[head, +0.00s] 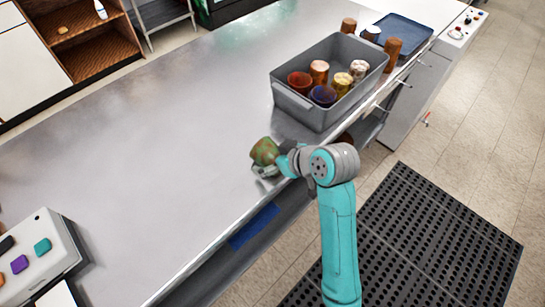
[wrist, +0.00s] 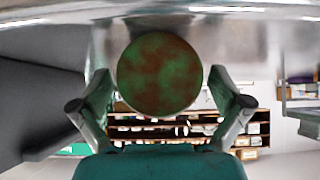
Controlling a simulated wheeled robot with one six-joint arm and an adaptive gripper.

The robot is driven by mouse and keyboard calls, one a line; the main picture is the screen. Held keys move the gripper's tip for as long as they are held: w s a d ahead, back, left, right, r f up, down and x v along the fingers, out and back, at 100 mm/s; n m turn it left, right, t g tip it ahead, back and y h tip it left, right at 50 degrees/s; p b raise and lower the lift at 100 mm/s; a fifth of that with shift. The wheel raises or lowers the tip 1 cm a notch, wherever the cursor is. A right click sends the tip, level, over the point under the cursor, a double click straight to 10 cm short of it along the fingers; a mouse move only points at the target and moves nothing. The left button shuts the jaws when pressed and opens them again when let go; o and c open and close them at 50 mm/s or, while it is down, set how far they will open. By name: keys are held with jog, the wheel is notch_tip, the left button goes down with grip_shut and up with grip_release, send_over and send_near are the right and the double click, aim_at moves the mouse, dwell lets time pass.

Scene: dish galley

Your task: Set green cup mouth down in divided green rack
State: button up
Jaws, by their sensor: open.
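The green cup (head: 264,151), mottled green and rust-brown, is at the counter's front edge, at the end of my arm. In the wrist view its round face (wrist: 159,74) fills the space between my fingers; I cannot tell whether this face is its base or its mouth. My gripper (head: 267,171) is open around the cup, and the wrist view shows a narrow gap at each finger (wrist: 158,98). The cup's lower side is partly hidden by the gripper in the head view. I cannot make out a divided green rack in either view.
A grey bin (head: 292,99) with several coloured cups stands on the counter (head: 150,145) behind my gripper. Brown cups and a blue tray (head: 403,31) are beyond it. A box with coloured pads (head: 38,262) is at the lower left. The counter's middle is clear.

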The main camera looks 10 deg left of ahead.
jog(key=shift+w+a+f, duration=0.15)
jog(key=shift+a+f, duration=0.1)
jog(key=shift+f, duration=0.05)
jog(key=shift+r, duration=0.1)
jog(key=c, duration=1.3)
